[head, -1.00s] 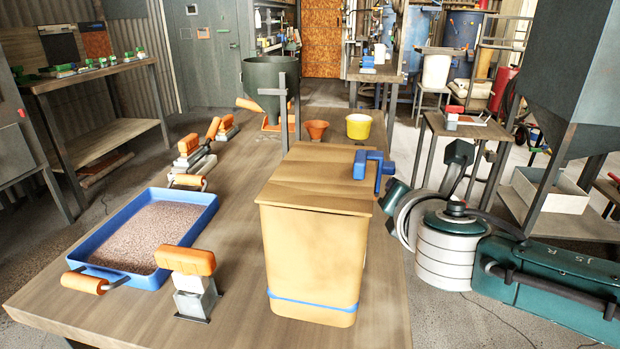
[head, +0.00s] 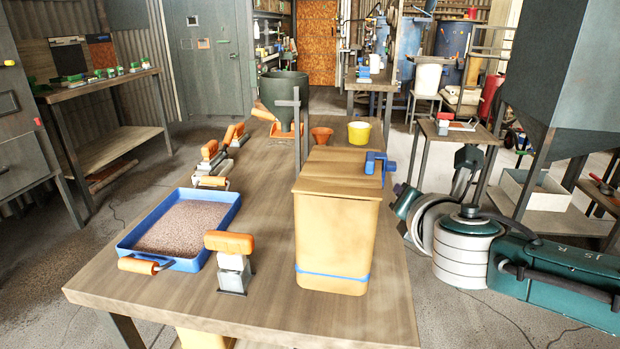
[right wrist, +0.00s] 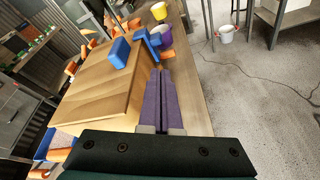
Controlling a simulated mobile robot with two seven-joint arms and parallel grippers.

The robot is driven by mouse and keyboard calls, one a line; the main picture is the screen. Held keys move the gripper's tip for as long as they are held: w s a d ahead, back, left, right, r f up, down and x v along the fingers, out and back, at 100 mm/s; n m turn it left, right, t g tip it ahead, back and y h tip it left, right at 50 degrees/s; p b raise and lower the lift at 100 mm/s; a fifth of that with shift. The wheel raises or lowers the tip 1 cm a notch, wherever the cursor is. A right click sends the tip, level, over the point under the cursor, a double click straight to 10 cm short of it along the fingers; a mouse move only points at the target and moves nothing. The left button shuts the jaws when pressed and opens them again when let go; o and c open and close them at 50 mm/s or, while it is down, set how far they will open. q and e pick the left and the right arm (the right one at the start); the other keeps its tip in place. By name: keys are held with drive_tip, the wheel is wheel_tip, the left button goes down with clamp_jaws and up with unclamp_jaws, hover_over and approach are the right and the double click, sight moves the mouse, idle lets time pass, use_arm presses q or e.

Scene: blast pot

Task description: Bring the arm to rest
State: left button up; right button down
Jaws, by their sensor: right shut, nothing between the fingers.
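My right gripper shows in the right wrist view (right wrist: 160,72), with its two purple fingers together and nothing between them. It is just right of the tan lidded bin (head: 335,235), over the table's right edge. In the head view my right arm, dark green and white, comes in from the right and folds beside the bin; its fingertips cannot be made out there. The bin stands upright with a wooden lid and a blue clamp-like piece (head: 375,163) at the lid's right edge. My left gripper is not in view.
The wooden table (head: 255,285) also carries a blue tray (head: 122,245) of brown grit, an orange-handled block (head: 232,262), a yellow pot (head: 359,132) and a green hopper pot (head: 280,98). A grey hopper (head: 560,80) and small side table (head: 455,131) stand right. Floor at left is clear.

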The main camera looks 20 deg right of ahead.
drive_tip(key=shift+w+d, duration=0.1)
drive_tip(key=shift+d, duration=0.05)
drive_tip(key=s+a+r+m+g+y+p, duration=0.25)
drive_tip(key=s+a+r+m+p, duration=0.2)
drive_tip(key=s+m, duration=0.45)
drive_tip(key=s+a+r+m+g+y+p, duration=0.25)
drive_tip(key=s+a+m+g+p, duration=0.35)
drive_tip(key=s, duration=0.5)
drive_tip(key=s+a+r+m+g+y+p, duration=0.1)
drive_tip(key=s+a+r+m+p, duration=0.25)
drive_tip(key=s+m, duration=0.6)
wheel_tip(320, 180, up, 38)
drive_tip(key=s+n+p, duration=0.1)
drive_tip(key=p, duration=3.5)
drive_tip(key=shift+a+p, duration=0.15)
drive_tip(key=shift+p, duration=0.2)
